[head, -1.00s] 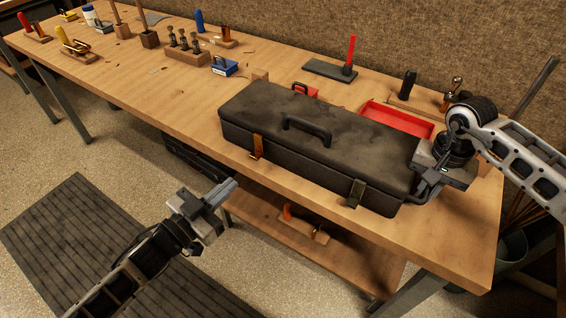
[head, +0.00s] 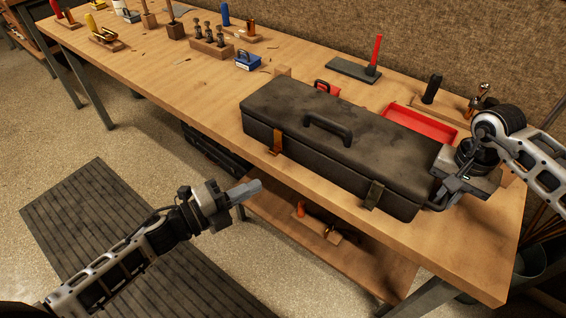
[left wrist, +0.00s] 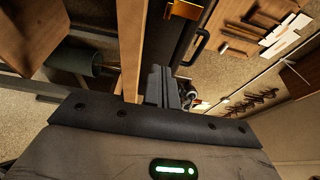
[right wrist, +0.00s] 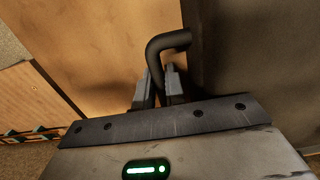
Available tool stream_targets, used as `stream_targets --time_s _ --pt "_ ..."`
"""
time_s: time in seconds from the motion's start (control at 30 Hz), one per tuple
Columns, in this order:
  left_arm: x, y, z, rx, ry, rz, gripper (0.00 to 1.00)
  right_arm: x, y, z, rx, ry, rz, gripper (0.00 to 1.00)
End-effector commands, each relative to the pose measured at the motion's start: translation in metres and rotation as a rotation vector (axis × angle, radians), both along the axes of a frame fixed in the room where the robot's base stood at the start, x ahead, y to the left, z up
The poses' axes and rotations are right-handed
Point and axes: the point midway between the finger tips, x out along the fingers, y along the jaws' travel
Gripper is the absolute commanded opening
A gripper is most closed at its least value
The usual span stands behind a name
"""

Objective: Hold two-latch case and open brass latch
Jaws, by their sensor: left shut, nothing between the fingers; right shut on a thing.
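The dark two-latch case (head: 345,145) lies closed on the bench, with a handle (head: 328,130) on its lid. Its brass latch (head: 277,143) is on the front left and looks closed; it also shows at the top of the left wrist view (left wrist: 185,9). A dark latch (head: 373,195) is on the front right. My left gripper (head: 253,189) is shut and empty, in front of the bench edge, below and apart from the brass latch. My right gripper (head: 440,190) is at the case's right end, shut on a dark bent side handle (right wrist: 168,42).
The wooden bench (head: 180,85) has a narrow clear strip in front of the case. A red tray (head: 420,122) lies behind the case. A lower shelf (head: 300,240) sits below the front edge.

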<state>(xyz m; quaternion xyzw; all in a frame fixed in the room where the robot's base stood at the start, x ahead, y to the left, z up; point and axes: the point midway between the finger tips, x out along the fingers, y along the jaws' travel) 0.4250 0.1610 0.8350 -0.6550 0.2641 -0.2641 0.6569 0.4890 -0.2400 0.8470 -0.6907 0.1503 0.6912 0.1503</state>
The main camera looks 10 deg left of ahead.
Motion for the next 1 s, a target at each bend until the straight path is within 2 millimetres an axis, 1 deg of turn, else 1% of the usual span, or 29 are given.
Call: stream_targets --time_s 0.17,0.57,0.7,0.8,1.0 --pt "0.013 -0.012 0.001 -0.003 -0.001 0.0 0.0 0.001 0.0 0.001 0.001 -0.004 -0.001 0.0" --pt "0.073 -0.07 0.002 -0.004 -0.001 0.0 0.0 0.001 0.0 0.001 0.001 -0.004 -0.001 0.0" --pt "0.081 -0.049 0.0 0.002 0.001 0.002 0.0 0.001 0.0 0.001 0.001 -0.004 -0.001 0.0" --pt "0.085 -0.04 0.0 0.0 0.001 0.001 0.0 0.001 0.0 0.001 0.001 -0.004 -0.001 0.0" --pt "0.088 -0.032 0.0 -0.002 0.002 0.001 0.0 0.001 0.0 0.001 0.001 -0.004 0.0 0.0"
